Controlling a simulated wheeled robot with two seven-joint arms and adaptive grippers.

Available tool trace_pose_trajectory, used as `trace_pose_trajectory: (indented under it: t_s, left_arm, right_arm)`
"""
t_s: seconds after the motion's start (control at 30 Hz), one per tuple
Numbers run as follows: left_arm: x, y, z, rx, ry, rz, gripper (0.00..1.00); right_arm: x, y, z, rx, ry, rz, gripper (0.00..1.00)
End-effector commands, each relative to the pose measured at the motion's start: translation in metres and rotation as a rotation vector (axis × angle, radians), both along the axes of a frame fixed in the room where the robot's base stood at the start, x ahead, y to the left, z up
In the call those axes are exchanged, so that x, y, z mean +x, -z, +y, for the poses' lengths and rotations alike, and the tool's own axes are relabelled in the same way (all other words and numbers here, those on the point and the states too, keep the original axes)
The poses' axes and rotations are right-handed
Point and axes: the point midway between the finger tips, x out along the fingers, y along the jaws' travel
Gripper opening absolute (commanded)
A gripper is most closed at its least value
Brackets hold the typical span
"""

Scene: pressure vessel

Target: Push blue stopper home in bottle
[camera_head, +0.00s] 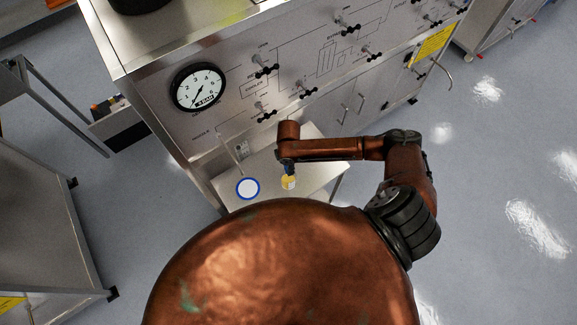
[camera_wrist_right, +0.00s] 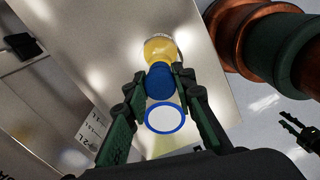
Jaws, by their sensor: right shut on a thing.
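The bottle (camera_head: 289,183) is small, with yellow showing, and stands on a small metal table in the head view. It also shows in the right wrist view (camera_wrist_right: 159,50), beyond the blue stopper (camera_wrist_right: 158,82). The stopper is at the bottle's mouth end, in line with it; how deep it sits I cannot tell. My right gripper (camera_wrist_right: 160,80) is shut on the stopper, its dark green fingers on either side. In the head view my arm partly hides it. What seems to be my left gripper (camera_wrist_right: 291,127) shows small at the right edge; its opening is unclear.
A blue-rimmed white disc (camera_head: 238,189) lies on the table (camera_head: 318,165), left of the bottle. A large metal panel (camera_head: 230,125) with a pressure gauge (camera_head: 198,87) and several black-handled valves rises behind the table. Open floor lies to the right.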

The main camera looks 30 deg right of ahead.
Motion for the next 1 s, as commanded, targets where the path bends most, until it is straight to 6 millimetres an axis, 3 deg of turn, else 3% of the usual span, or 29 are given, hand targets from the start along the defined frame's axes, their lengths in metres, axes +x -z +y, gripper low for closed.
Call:
trace_pose_trajectory:
  t_s: [0.47,0.5,0.77,1.0]
  left_arm:
    - [0.0,0.004,0.0,0.0,0.0,0.0,0.32]
    - [0.0,0.004,0.0,0.0,0.0,0.0,0.32]
    - [0.0,0.004,0.0,0.0,0.0,0.0,0.32]
    - [-0.001,0.004,0.0,0.0,0.0,0.001,0.32]
  right_arm:
    - [0.0,0.012,0.0,0.0,-0.001,0.0,0.03]
    - [0.0,0.012,0.0,0.0,-0.001,0.0,0.25]
    - [0.0,0.012,0.0,0.0,0.0,0.0,0.43]
    - [0.0,0.011,0.0,0.0,0.0,0.0,0.44]
